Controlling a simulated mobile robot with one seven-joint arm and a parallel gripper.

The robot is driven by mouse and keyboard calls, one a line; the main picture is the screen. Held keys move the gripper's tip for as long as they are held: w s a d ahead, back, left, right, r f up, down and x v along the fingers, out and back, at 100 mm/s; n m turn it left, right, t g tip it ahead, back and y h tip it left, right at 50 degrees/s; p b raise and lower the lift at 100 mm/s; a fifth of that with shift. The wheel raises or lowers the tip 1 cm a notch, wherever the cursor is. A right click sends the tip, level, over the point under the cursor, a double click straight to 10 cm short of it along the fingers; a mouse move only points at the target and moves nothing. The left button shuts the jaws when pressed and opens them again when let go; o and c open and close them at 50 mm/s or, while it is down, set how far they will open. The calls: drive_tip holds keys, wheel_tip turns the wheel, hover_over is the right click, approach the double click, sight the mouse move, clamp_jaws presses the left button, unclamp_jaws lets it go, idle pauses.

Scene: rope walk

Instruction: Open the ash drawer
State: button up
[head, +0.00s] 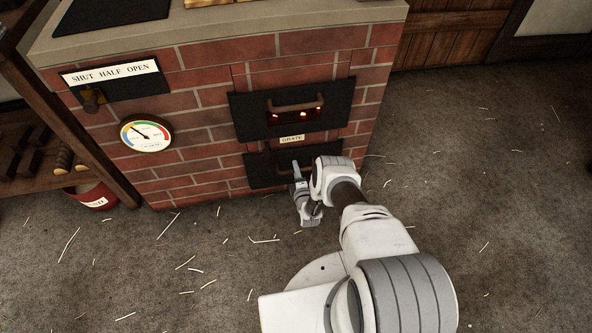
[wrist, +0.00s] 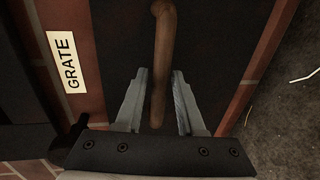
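The ash drawer is the black front (head: 262,174) low in the brick furnace, under the small GRATE label (head: 292,139). Its front lies flush with the bricks. In the wrist view the dark drawer front (wrist: 215,50) fills the middle, with its brown bar handle (wrist: 162,50) running down the picture. My gripper (wrist: 158,75) is open, with one finger on each side of the handle and a visible gap on both sides. In the head view my gripper (head: 297,178) is at the drawer front, and my wrist hides the drawer's right part.
The fire door (head: 262,122) with a handle and glowing slots is above the drawer. A round gauge (head: 146,134) and a SHUT HALF OPEN plate (head: 110,72) are at left. A red bucket (head: 97,198) stands by a wooden rack. The straw-strewn floor (head: 480,190) is open at right.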

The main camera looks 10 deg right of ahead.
clamp_jaws()
idle(1.1)
